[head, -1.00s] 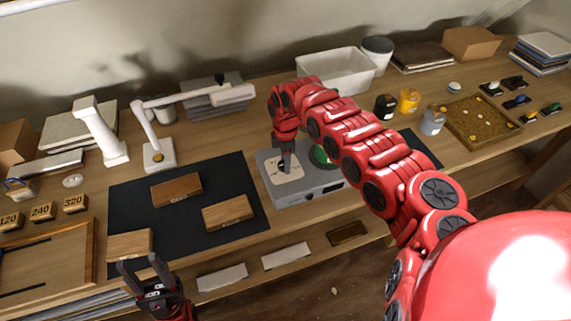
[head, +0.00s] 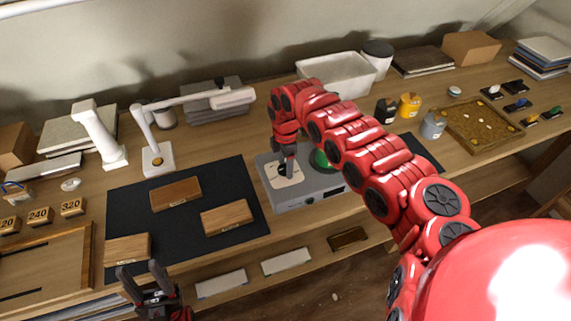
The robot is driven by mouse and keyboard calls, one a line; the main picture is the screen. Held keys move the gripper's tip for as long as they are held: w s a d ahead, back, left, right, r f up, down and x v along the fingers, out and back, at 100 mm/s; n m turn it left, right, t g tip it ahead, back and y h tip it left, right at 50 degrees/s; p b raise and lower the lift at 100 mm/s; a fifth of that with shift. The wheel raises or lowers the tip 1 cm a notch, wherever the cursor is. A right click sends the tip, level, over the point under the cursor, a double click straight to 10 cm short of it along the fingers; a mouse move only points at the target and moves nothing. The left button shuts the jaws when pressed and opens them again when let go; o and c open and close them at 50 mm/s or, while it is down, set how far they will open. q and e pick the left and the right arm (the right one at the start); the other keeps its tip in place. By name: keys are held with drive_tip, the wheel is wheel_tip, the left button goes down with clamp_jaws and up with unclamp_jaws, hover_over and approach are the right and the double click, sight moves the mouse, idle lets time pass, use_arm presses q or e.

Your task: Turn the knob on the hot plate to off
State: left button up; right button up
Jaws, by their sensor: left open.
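The hot plate (head: 325,197) is a grey box at the front middle of the bench. It has a pale square panel (head: 291,182) on its left top and a green round patch (head: 319,159) beside it, partly covered by my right arm. My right gripper (head: 285,170) points down at the pale panel, its dark fingers at or just above it. I cannot make out the knob's setting or whether the fingers hold anything. My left gripper (head: 143,279) is open and empty at the bottom left, in front of the bench edge.
A dark mat (head: 215,190) with several wooden blocks lies left of the hot plate. A white lamp (head: 157,158) stands behind it. A white bin (head: 345,75), jars and a shallow tray (head: 475,122) are behind and right of my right arm.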

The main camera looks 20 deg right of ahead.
sight(285, 167)
drive_tip(key=shift+o, duration=0.4)
drive_tip(key=shift+r, duration=0.2)
wheel_tip(285, 167, up, 17)
drive_tip(key=b, duration=0.4)
drive_tip(key=shift+b, duration=0.3)
drive_tip(key=shift+s+f, duration=0.1)
drive_tip(key=shift+f, duration=0.05)
